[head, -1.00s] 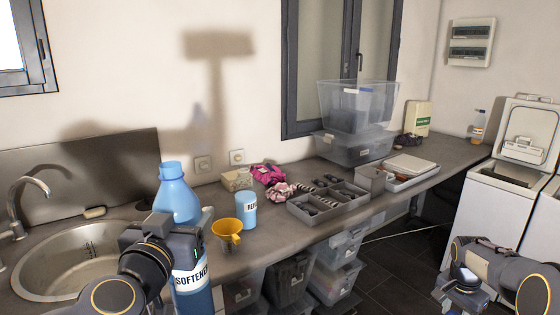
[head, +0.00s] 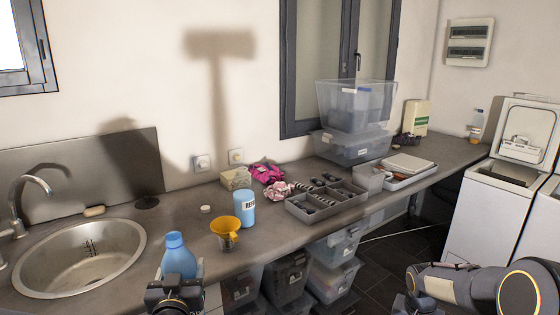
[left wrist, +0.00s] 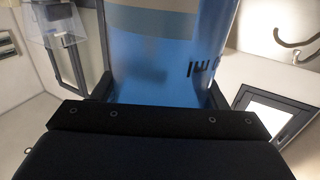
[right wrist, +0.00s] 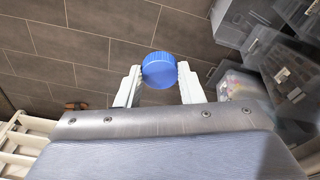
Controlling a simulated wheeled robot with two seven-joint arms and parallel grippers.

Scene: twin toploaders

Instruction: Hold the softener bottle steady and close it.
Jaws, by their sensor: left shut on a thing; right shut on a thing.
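The blue softener bottle (head: 179,257) is low in the head view, in front of the counter edge, with its uncapped-looking neck at the top. My left gripper (head: 172,287) is shut on its body; the bottle fills the left wrist view (left wrist: 165,50), with part of its lettering showing. A ribbed blue cap (right wrist: 159,70) is between the fingers of my right gripper (right wrist: 158,84), which is shut on it, above the tiled floor. In the head view my right arm is at the lower right, and its fingers and the cap are out of sight.
The sink (head: 85,255) is at left. Clear bins (head: 340,250) sit under the counter.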

